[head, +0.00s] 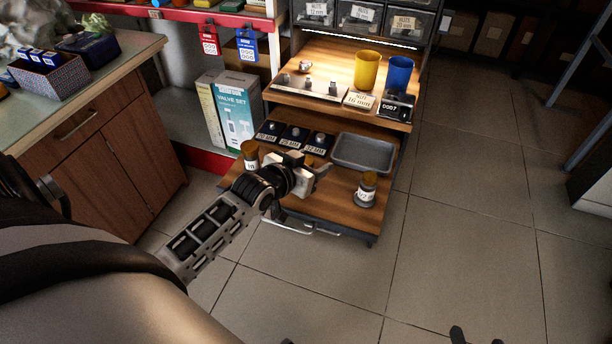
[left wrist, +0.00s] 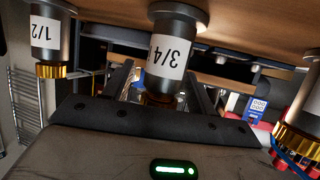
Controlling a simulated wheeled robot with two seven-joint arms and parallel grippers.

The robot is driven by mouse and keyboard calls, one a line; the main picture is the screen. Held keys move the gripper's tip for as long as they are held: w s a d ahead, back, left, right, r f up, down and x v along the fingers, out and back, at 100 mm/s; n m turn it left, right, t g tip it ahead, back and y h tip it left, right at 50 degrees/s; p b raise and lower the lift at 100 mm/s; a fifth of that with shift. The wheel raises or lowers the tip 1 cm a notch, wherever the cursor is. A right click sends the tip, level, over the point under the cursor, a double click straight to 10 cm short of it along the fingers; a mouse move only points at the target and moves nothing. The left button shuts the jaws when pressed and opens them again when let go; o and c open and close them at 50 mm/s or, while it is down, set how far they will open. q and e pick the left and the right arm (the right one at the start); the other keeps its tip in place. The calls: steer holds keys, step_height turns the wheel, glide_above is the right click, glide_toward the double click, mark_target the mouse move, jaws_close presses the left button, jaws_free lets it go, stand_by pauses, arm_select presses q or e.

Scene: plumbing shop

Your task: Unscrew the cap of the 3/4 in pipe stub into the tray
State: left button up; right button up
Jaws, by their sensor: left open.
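The 3/4 in pipe stub (left wrist: 172,62) is a grey cylinder with a white 3/4 label, seen upside down in the left wrist view. Its brass cap (left wrist: 158,100) shows only in part above the gripper body. In the head view the stub is mostly hidden behind my left gripper (head: 316,172). My left gripper is open, its two fingers on either side of the stub near the cap; I cannot tell whether they touch it. The empty grey tray (head: 363,151) lies on the bench's lower board, just behind and right of the gripper.
A 1/2 in stub (head: 366,190) with a brass cap stands to the right, another capped stub (head: 250,157) to the left. The upper shelf holds a yellow cup (head: 367,70) and a blue cup (head: 399,75).

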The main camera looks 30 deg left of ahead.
arm_select(q)
jaws_close()
steer(key=shift+r, duration=0.2)
